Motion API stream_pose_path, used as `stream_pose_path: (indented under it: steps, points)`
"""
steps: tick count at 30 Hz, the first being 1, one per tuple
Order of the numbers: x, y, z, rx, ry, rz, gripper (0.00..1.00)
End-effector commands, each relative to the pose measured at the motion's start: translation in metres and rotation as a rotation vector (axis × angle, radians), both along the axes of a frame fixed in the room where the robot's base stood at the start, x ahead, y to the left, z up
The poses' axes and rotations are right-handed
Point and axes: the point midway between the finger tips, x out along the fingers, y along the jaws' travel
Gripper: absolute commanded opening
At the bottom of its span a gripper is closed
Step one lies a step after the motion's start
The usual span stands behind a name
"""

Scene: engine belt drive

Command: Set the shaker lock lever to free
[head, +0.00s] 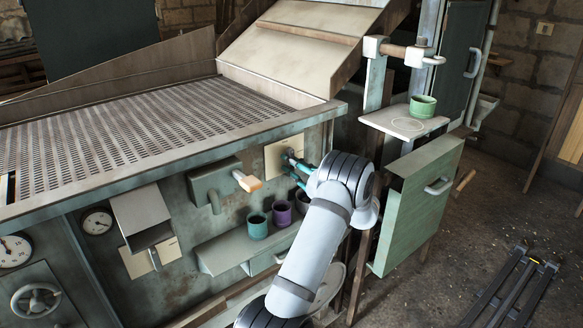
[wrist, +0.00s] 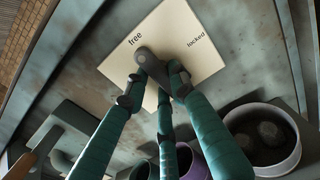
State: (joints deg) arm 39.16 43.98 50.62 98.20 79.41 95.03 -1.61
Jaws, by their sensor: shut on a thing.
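The shaker lock lever is a dark grey piece (wrist: 148,62) on a cream plate (wrist: 186,28), which also shows in the head view (head: 273,161) on the machine's side panel. In the wrist view the plate reads "free" at left and "locked" at right. My gripper (wrist: 155,84) has teal fingers with dark tips and is shut on the lever, one fingertip on each side. In the head view my gripper (head: 297,168) reaches the plate from the right; my arm and fingers hide part of the lever.
Below the plate, a shelf (head: 225,252) carries a teal cup (head: 256,228), a purple cup (head: 282,214) and a pale cup (wrist: 262,140). A box with an orange-tipped handle (head: 248,182) is at left. A green panel (head: 420,210) stands close right of my arm.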

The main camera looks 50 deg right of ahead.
Motion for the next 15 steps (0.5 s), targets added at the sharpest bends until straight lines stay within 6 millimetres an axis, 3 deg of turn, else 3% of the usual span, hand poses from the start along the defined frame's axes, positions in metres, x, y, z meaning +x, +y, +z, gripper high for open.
stream_pose_path:
  steps: [10,11,15]
  points:
    - [0.0003,-0.0006,0.0016,-0.016,0.004,0.0,0.0]
    - [0.0003,-0.0006,0.0016,-0.016,0.004,0.0,0.25]
    - [0.0,-0.0008,0.0015,-0.014,0.002,0.0,0.33]
